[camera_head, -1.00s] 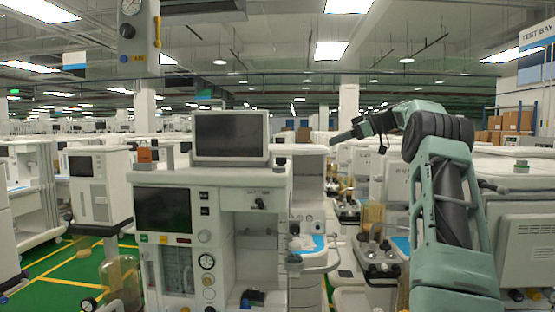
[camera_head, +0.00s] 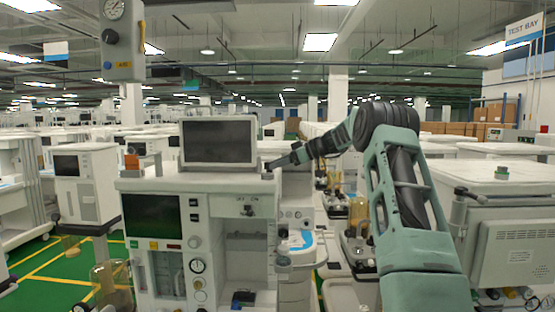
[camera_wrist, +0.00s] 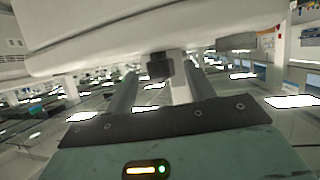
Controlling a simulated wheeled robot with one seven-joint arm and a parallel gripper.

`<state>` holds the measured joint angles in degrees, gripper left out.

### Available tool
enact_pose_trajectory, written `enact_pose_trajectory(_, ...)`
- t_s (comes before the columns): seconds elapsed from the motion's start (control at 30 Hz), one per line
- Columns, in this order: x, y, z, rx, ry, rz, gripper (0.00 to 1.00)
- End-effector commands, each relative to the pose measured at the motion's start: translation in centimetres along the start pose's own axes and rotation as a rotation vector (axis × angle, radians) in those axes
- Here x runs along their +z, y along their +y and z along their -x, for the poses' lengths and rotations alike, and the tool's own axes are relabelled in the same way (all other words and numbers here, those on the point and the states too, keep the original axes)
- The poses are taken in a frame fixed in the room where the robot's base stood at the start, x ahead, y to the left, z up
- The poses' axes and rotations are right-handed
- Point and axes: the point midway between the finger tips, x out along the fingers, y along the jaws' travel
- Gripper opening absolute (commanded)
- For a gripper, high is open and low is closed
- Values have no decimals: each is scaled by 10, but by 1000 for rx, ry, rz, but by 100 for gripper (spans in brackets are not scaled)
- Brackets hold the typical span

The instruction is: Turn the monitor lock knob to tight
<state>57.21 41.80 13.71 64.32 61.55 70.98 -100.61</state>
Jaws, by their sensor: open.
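The monitor (camera_head: 218,142) stands upright on top of the anaesthesia cart (camera_head: 150,184), its dark screen facing me. My gripper (camera_head: 270,166) is at the monitor's lower right side, just above the cart top. In the wrist view, my gripper (camera_wrist: 160,82) is open, with one finger on each side of a small dark knob (camera_wrist: 160,66) below a large white body. The knob sits near the fingertips, with a gap to each finger. I cannot make out the knob in the head view or read its setting.
The cart top lies close under my gripper. A grey gauge panel (camera_head: 122,40) hangs at the upper left. Another white cart (camera_head: 510,235) stands at the right, beside my arm. Green floor (camera_head: 60,262) shows at the lower left.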

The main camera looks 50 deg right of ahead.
Motion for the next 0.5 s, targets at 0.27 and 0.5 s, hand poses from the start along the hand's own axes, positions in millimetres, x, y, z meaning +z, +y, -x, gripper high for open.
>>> enact_pose_trajectory(0.27,0,0,-8,1,0,1,54)
enact_pose_trajectory(0.5,0,0,-8,1,0,1,26)
